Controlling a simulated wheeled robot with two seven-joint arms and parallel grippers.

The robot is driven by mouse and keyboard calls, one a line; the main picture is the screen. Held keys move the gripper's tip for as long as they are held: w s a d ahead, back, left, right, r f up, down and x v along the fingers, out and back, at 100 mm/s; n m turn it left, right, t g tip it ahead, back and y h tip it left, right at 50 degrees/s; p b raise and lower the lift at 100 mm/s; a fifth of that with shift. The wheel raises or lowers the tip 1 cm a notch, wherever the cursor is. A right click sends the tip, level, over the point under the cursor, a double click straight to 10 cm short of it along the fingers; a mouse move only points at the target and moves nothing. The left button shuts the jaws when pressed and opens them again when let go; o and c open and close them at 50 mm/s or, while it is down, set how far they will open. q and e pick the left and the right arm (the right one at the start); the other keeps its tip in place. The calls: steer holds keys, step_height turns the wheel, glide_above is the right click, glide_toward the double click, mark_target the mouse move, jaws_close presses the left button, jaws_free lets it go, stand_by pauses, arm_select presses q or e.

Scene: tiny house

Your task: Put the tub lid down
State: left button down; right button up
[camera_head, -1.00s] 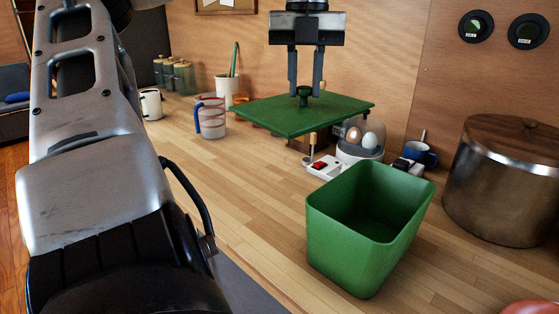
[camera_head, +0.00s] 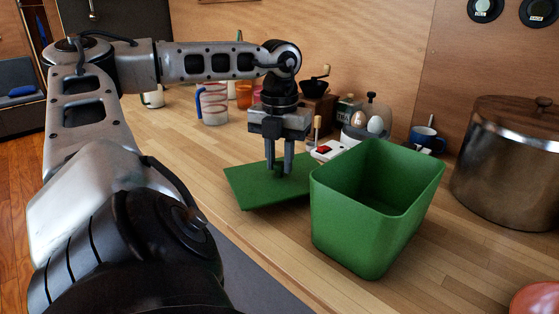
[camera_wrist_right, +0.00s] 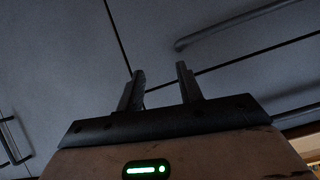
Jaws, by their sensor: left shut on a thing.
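The green tub lid (camera_head: 248,186) is a flat square panel just left of the open green tub (camera_head: 342,222) in the head view. It lies low over the counter near its front edge, slightly tilted in the picture. I cannot tell whether it touches the wood. My left gripper (camera_head: 279,172) points down and is shut on the lid's knob, which the fingers mostly hide. The tub stands upright on the counter with its top uncovered. My right gripper (camera_wrist_right: 162,78) is open and empty in the right wrist view, in front of grey cabinet fronts.
A large steel pot (camera_head: 505,170) with a wooden lid stands right of the tub. Behind are a blue mug (camera_head: 426,138), eggs in a holder (camera_head: 366,125), a coffee grinder (camera_head: 317,97) and a striped mug (camera_head: 214,104). A reddish dish (camera_head: 538,299) is at front right.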

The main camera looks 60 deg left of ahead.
mark_target(279, 163)
arm_select(q)
steer(key=shift+f, duration=1.05)
steer(key=shift+f, duration=0.15)
steer(key=c, duration=1.2)
jaws_free()
step_height(279, 163, up, 12)
steer(key=p, duration=0.1)
steer(key=shift+r+p, duration=0.2)
steer(key=shift+p, duration=0.2)
